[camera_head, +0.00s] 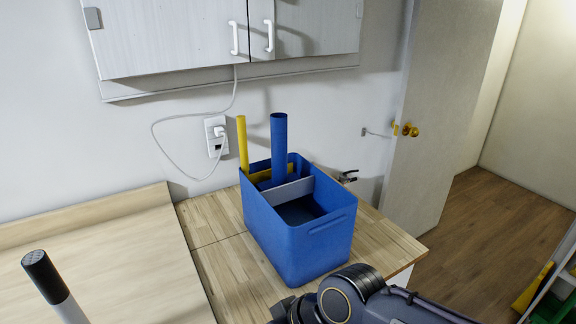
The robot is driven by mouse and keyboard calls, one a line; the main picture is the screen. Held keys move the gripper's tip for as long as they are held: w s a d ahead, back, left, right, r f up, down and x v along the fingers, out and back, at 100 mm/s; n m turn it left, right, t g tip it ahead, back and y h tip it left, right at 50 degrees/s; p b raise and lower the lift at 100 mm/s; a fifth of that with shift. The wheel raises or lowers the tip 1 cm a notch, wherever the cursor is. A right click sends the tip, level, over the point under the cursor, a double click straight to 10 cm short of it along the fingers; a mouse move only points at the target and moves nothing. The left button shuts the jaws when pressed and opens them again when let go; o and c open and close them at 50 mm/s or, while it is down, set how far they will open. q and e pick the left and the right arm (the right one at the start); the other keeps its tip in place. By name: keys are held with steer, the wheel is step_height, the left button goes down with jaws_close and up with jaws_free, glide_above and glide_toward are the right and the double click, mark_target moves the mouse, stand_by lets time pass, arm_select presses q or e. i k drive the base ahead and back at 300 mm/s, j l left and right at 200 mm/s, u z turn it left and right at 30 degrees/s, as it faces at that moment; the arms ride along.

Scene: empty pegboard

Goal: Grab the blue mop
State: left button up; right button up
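A blue upright handle (279,143), which looks like the blue mop's, stands in the rear compartment of a blue caddy (300,247) on the wooden counter. Its lower end is hidden inside the caddy. A thinner yellow handle (242,142) stands to its left in the same rear part. A grey divider separates this from the front compartment, which looks empty. My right arm comes in at the bottom right, in front of the caddy and apart from the handle; its gripper fingers do not show. My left gripper is out of view.
The counter (215,220) is clear left of the caddy. A wall cabinet (180,40) hangs above. An outlet (216,138) with a plugged cable is on the wall. A dark-topped cylinder (42,268) rises at lower left. A door (445,100) stands at right.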

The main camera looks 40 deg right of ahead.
mark_target(278, 121)
steer(key=z, duration=1.45)
steer(key=i+l+u, duration=0.1)
steer(key=l, duration=0.25)
steer(key=i+l+u, duration=0.1)
steer(key=i+l, duration=0.4)
steer(key=l, duration=0.25)
steer(key=j+u, duration=0.05)
